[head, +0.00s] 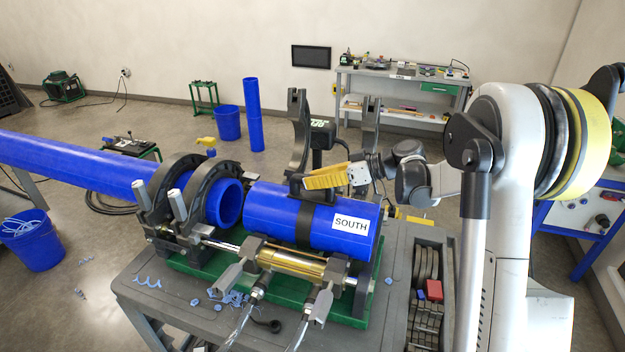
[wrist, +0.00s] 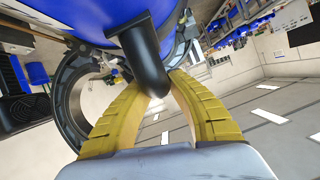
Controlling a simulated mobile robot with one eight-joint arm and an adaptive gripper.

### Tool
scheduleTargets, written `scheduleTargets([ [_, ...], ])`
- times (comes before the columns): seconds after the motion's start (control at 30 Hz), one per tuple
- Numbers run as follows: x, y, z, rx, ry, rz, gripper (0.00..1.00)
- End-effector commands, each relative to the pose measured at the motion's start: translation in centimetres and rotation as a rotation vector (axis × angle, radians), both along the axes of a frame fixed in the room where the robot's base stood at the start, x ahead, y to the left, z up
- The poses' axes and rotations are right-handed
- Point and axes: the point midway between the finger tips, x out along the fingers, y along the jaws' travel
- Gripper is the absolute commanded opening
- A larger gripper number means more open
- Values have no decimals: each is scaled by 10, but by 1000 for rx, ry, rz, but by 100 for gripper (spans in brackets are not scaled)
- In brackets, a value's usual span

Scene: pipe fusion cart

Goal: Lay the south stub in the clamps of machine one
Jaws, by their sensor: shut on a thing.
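The south stub (head: 280,212) is a short, thick blue pipe with a black band and a white SOUTH label. It lies level at the right side of machine one (head: 190,262), roughly in line with the long blue pipe (head: 80,165). I cannot tell whether it rests in the lower clamp halves or hangs just above. Two open upper clamp halves (head: 298,130) stand upright behind it. My gripper (head: 306,183) is shut on the black handle on top of the stub. The wrist view shows the yellow fingers on both sides of the handle (wrist: 146,60).
Closed black clamps (head: 155,205) hold the long pipe, its open end a small gap from the stub. The grey cart (head: 130,285) carries blue shavings and a tray of inserts (head: 425,290) at right. A workbench (head: 400,78) stands behind.

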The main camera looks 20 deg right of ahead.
Motion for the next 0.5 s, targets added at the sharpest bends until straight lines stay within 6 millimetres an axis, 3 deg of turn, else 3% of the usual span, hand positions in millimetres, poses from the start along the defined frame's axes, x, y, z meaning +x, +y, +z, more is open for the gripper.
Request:
scheduleTargets([
  [0.5,0,0,-8,3,-1,0,0],
])
